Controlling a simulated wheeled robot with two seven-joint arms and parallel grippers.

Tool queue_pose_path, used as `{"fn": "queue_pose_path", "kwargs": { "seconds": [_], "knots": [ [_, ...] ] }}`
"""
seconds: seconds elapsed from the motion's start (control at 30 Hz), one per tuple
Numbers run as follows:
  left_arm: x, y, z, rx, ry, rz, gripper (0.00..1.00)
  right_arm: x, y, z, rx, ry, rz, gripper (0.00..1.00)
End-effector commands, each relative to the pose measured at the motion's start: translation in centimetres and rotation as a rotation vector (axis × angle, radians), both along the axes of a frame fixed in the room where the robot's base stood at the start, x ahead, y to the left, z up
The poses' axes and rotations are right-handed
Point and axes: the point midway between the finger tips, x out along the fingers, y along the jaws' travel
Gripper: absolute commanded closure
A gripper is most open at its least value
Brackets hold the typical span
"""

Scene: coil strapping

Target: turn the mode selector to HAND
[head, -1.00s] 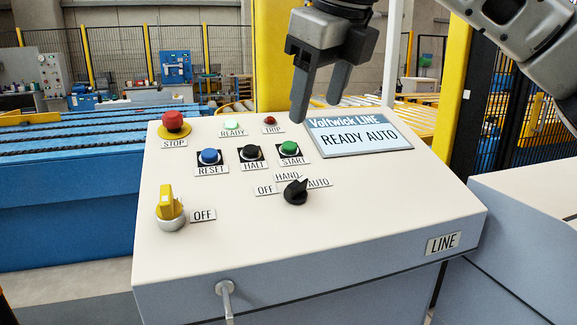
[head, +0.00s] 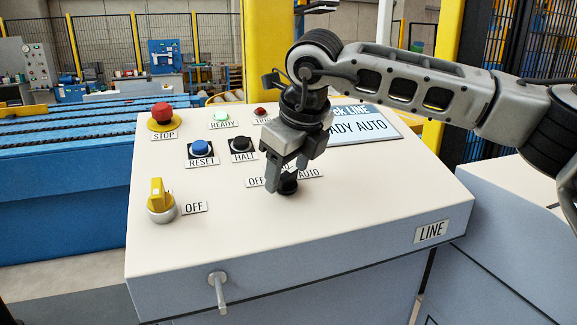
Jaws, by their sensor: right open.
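The mode selector (head: 288,187) is a small black knob on the sloped cream panel, with the OFF label (head: 256,181) at its left and the AUTO label (head: 309,173) at its right. The knob's pointer is hidden. The display (head: 365,126) is partly covered; "ADY AUTO" shows on it. My left gripper is out of view.
The red STOP button (head: 161,112), blue RESET button (head: 201,148) and black HALT button (head: 240,143) are left of my right gripper. The START button is hidden. A yellow switch (head: 158,194) at OFF stands at the panel's left.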

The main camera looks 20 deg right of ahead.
Motion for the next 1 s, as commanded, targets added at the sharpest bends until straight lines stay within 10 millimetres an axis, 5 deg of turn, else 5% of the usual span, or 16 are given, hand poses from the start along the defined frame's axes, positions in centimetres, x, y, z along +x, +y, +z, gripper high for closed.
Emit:
{"fn": "queue_pose_path", "kwargs": {
  "seconds": [0.3,0.47,1.0],
  "knots": [
    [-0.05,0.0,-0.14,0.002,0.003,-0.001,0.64,0.1,0.02,-0.23,0.0,0.0,0.0,0.43],
    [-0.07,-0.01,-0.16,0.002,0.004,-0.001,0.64,0.09,0.02,-0.21,0.0,0.0,0.0,0.85],
    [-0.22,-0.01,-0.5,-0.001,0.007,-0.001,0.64,0.11,0.05,-0.21,-0.047,-0.002,0.123,0.85]
  ]
}}
